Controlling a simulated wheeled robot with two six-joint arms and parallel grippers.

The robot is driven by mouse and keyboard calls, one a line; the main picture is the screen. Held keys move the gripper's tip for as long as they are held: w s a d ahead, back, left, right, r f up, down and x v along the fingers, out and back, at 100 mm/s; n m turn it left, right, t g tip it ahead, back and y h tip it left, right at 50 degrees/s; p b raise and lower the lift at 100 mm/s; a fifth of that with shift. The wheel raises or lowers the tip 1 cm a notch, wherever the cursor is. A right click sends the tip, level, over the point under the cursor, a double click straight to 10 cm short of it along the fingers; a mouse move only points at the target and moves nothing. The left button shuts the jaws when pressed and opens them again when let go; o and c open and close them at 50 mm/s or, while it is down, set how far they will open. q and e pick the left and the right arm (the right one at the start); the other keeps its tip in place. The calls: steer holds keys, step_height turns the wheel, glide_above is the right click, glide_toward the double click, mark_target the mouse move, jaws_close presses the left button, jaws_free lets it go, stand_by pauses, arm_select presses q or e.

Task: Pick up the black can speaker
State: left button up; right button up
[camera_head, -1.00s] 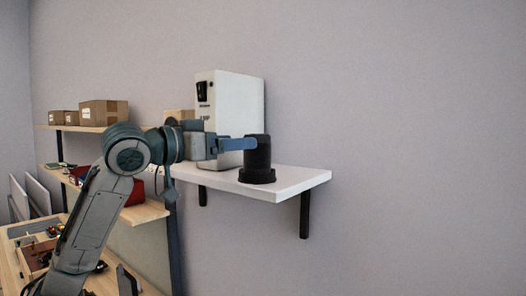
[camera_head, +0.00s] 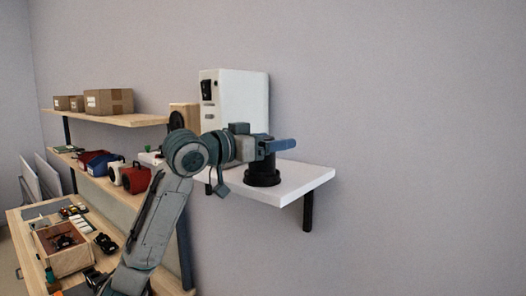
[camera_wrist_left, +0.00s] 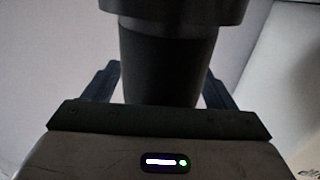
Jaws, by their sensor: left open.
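The black can speaker (camera_head: 262,177) stands upright on the white wall shelf (camera_head: 307,182), in front of a white case. My left gripper (camera_head: 285,145) is at its upper part, and its fingers hide much of the top. In the left wrist view the dark speaker (camera_wrist_left: 165,62) fills the middle, between the two blue fingers (camera_wrist_left: 160,90) of my open gripper, one on each side. I cannot tell whether a finger touches it. My right gripper is not in view.
The white computer case (camera_head: 238,98) stands on the shelf behind my gripper. A wooden speaker (camera_head: 183,117) is left of it. Boxes (camera_head: 108,101) and red items sit on wooden shelves at left. A workbench with a wooden tray (camera_head: 62,250) is below. The wall at right is bare.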

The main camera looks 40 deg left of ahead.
arm_select(q)
steer(key=shift+s, duration=0.15)
steer(key=shift+c, duration=1.1)
steer(key=c, duration=1)
steer(key=shift+r, duration=0.1)
